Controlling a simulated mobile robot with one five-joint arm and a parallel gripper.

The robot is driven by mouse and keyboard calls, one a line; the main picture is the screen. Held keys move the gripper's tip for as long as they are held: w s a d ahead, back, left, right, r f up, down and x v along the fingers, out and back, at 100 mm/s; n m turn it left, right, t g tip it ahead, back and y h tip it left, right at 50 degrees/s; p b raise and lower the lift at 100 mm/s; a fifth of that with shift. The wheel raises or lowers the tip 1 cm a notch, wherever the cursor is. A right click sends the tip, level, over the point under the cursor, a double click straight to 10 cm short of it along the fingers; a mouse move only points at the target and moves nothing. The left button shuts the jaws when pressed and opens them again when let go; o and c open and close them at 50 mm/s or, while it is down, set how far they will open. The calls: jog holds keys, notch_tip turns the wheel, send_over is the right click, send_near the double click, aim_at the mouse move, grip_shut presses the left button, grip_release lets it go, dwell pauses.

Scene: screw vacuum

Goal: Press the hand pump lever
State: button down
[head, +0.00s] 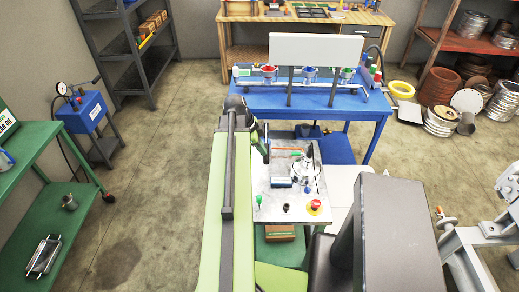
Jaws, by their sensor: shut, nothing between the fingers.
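A blue box (83,112) with a round dial gauge (62,88) stands on a dark stand at the left. A short dark lever (96,80) sticks out at its top right; it looks like the hand pump, but I cannot be sure. My gripper (266,156) is small and partly hidden by my green arm. It is shut and empty, pointing down at the upper left edge of a light panel (285,222) in the middle. It is well apart from the blue box. I cannot tell whether it touches the panel.
A blue table (290,101) stands behind. A green cart (35,185) is at the left. Floor between cart and panel is clear.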

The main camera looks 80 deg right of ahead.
jog(key=shift+b+x, duration=0.65)
jog(key=shift+x, duration=0.4)
jog(key=shift+a, duration=0.35)
jog(key=shift+a+f, duration=0.1)
jog(key=shift+f, duration=0.05)
jog(key=s+a+p+v, duration=0.1)
jog(key=a+p+v, duration=0.1)
jog(key=p+v, duration=1)
jog(key=shift+p+v, duration=0.35)
jog(key=shift+v, duration=0.65)
